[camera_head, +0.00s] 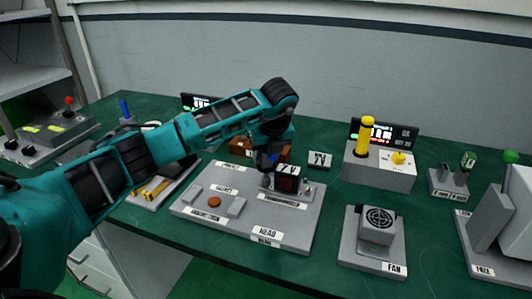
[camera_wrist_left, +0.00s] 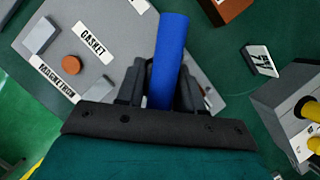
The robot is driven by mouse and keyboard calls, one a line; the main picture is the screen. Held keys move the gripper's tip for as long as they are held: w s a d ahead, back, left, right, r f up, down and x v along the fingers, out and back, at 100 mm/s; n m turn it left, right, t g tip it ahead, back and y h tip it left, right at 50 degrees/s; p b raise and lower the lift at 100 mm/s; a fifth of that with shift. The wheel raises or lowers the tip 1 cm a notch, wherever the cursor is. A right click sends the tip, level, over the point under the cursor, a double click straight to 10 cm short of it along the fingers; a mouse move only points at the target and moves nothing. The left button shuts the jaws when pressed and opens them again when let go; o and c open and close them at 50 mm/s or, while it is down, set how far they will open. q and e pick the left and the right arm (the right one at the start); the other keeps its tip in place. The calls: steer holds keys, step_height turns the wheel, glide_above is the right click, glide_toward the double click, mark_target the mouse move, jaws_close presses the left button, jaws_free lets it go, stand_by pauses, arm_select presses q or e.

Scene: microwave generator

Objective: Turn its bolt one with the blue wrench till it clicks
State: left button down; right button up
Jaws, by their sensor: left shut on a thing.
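My left gripper (camera_head: 268,160) hangs over the grey plate marked HEAD (camera_head: 245,217), close to the transformer block (camera_head: 287,182). It is shut on the blue wrench (camera_wrist_left: 168,60), whose blue handle stands up between the fingers in the left wrist view. My right gripper is not in view.
An orange-brown disc (camera_head: 214,202) and small grey blocks sit on the plate. A brown block (camera_head: 245,149) stands behind it. To the right are a fan unit (camera_head: 377,228) and a grey box with yellow knobs (camera_head: 379,170). A yellow-handled tool (camera_head: 156,188) lies left. Green table shows between.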

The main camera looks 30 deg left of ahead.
arm_select(q)
steer(key=shift+n, duration=0.6)
steer(key=m, duration=0.3)
steer(key=shift+a+f+m+t+h+b, duration=0.1)
steer(key=shift+m+t+h+b, duration=0.2)
steer(key=shift+h+b, duration=0.1)
steer(key=shift+m, duration=0.6)
steer(key=n, duration=0.3)
steer(key=shift+g+y, duration=0.3)
steer(key=shift+g, duration=0.1)
